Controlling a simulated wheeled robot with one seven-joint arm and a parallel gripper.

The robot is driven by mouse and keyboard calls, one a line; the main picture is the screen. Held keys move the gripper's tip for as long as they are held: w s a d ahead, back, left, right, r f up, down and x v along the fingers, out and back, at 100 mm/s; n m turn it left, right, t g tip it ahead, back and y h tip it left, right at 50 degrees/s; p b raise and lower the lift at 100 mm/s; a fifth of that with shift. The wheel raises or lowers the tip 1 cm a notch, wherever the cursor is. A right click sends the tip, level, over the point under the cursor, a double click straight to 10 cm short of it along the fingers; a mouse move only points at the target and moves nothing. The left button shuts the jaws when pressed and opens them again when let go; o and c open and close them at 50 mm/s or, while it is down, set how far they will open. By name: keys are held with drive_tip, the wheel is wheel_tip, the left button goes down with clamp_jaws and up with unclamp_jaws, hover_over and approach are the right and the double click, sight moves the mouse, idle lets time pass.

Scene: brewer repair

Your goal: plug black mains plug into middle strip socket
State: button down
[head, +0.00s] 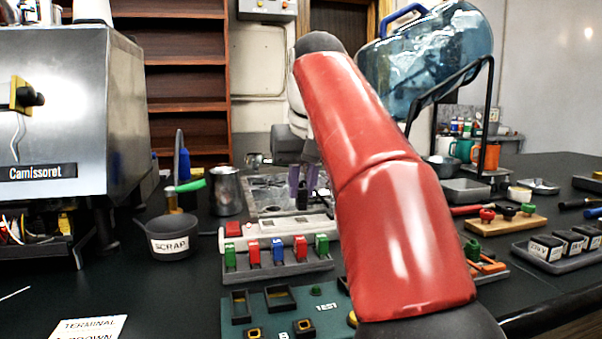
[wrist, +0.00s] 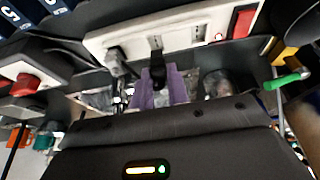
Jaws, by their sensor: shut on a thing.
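The white power strip (head: 272,235) lies on the bench behind a grey tray, with a red switch (head: 233,229) at its left end. In the wrist view the strip (wrist: 180,36) crosses the top, and its red switch (wrist: 242,22) is at the right. My gripper (head: 303,182) has purple fingers, which also show in the wrist view (wrist: 163,88). They are shut on the black mains plug (head: 302,200). In the wrist view the plug (wrist: 157,68) overlaps the strip's edge near its middle; contact cannot be told. A pale plug (wrist: 116,60) sits at a neighbouring socket.
A grey tray (head: 275,271) with red, blue and green pieces stands in front of the strip. A green test board (head: 262,319) is nearer. A scrap cup (head: 172,237) and metal jug (head: 227,190) stand left. My red arm hides the strip's right side.

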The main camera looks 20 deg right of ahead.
drive_tip(key=shift+f, duration=0.65)
drive_tip(key=shift+s+f, duration=0.1)
drive_tip(key=shift+f, duration=0.65)
idle(2.0)
drive_tip(key=c, duration=1.3)
unclamp_jaws()
drive_tip(key=v, duration=0.6)
drive_tip(key=shift+s+r, duration=0.1)
drive_tip(key=shift+r, duration=0.3)
drive_tip(key=shift+s+r, duration=0.25)
drive_tip(key=shift+r, duration=0.15)
drive_tip(key=shift+s, duration=0.1)
